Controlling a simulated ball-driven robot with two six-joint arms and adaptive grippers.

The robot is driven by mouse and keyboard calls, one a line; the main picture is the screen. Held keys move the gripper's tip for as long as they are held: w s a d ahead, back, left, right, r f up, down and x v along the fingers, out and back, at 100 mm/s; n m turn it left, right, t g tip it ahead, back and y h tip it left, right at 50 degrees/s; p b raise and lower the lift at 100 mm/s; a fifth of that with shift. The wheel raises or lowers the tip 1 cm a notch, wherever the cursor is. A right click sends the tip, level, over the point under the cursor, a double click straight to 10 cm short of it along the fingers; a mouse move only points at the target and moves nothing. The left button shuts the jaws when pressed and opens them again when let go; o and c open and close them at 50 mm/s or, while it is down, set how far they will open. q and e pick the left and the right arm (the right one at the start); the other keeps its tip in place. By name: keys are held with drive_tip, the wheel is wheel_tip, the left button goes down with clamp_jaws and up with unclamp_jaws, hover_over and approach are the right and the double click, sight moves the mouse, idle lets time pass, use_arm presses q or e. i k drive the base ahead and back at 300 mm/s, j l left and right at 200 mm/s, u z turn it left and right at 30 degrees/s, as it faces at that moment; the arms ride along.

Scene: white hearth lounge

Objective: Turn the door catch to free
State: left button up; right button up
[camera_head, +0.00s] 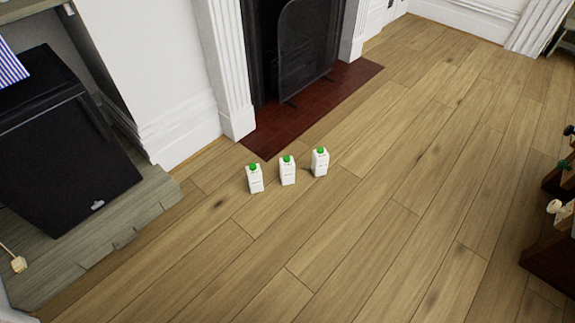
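A black door-like panel (65,160) leans at the left on a grey wooden platform. A small pale metal piece (97,205), which looks like a catch, sits near its lower edge. It is too small to tell which way it is turned. Neither of my grippers is in view, and nothing is seen touching the panel or the pale piece.
Three white cartons (287,170) with green caps stand upright in a row on the wood floor (350,240). Behind them is a fireplace with a dark screen (304,45) and red hearth (310,110). Dark furniture (552,250) stands at right. The middle floor is clear.

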sight(97, 205)
drive_tip(key=u, duration=0.4)
drive_tip(key=j+u, duration=0.15)
drive_tip(key=u, duration=0.65)
drive_tip(key=j+u, duration=0.1)
drive_tip(key=u, duration=0.3)
